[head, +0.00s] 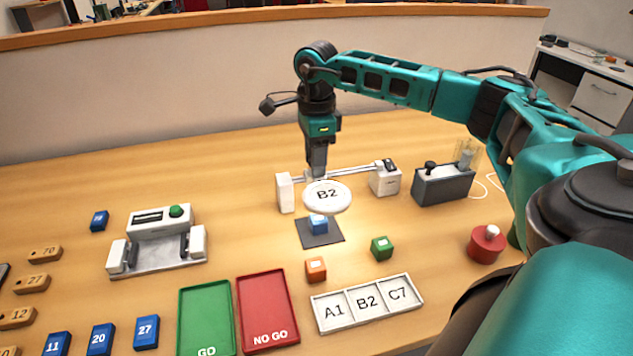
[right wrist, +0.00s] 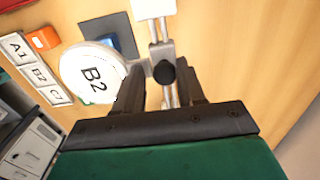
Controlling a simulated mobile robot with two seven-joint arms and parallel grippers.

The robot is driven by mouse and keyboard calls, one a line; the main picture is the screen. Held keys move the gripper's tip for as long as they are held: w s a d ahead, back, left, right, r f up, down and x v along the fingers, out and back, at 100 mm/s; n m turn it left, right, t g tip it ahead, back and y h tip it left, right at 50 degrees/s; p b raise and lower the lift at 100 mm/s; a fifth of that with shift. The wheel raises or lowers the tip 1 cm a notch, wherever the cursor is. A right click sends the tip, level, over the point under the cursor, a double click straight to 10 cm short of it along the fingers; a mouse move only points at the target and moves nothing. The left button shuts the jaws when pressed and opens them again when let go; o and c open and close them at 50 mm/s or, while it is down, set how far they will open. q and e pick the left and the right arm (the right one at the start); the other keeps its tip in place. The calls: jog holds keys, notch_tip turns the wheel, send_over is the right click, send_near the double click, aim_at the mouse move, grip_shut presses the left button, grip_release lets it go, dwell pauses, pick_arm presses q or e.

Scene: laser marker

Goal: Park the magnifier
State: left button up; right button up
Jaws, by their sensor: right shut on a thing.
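The magnifier (head: 327,196) is a round white-rimmed lens on a metal rail (head: 345,172) between two white end blocks. It sits above a blue cube (head: 318,226) on a dark square mat (head: 334,237), and B2 reads in the lens. In the right wrist view the lens (right wrist: 92,76) is beside my fingers, with part of the mat (right wrist: 91,31) behind it. My right gripper (head: 317,174) points down at the rail just behind the lens, shut on the magnifier's mount. In the right wrist view a dark knob (right wrist: 164,73) shows between its fingers. My left gripper is out of view.
An orange cube (head: 316,268) and a green cube (head: 381,248) stand in front, near the A1-B2-C7 tray (head: 350,321). Green GO (head: 206,310) and red NO GO (head: 267,300) trays lie left of it. A dark box (head: 444,187) and red button (head: 486,245) stand right.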

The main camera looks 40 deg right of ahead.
aim_at(358, 170)
jog(key=shift+s+d+f, duration=0.2)
jog(key=shift+s+d, duration=0.6)
jog(key=shift+d, duration=0.65)
jog(key=shift+s+d+f, duration=0.25)
jog(key=shift+s+d, duration=0.6)
jog(key=shift+d, duration=0.55)
jog(key=shift+s+d+f, duration=0.2)
jog(key=shift+s+d, duration=0.6)
jog(key=shift+d, duration=0.65)
jog(key=o, duration=0.6)
jog(key=shift+w+f, duration=0.1)
jog(key=shift+w, duration=0.1)
jog(key=shift+a, duration=0.1)
jog(key=shift+r+p, duration=0.55)
jog(key=shift+r, duration=0.05)
jog(key=shift+w+d+r+p, duration=0.15)
jog(key=shift+r+p, duration=0.5)
jog(key=shift+r, duration=0.85)
jog(key=shift+s+d+r+p, duration=0.1)
jog(key=shift+r+p, duration=0.5)
jog(key=shift+r, duration=0.9)
